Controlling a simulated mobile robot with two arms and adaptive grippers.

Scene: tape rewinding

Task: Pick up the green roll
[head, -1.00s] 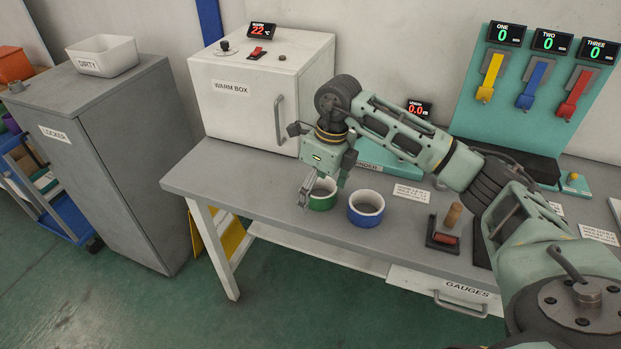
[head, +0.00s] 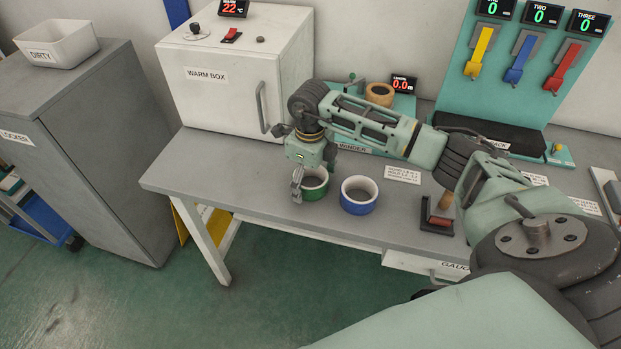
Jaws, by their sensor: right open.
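The green roll (head: 316,188) lies flat on the grey table, a ring with a green outside and a pale inner core. My right gripper (head: 303,188) is open at the roll. One finger stands at the roll's left side; the other finger is mostly hidden, and I cannot tell whether the fingers touch the roll. My left gripper is not in view.
A blue roll (head: 359,194) lies close to the right of the green one. Behind stand the warm box (head: 235,85) and the winder with a tan roll (head: 379,94). A small stand with a wooden peg (head: 438,215) is further right. The table's left end is clear.

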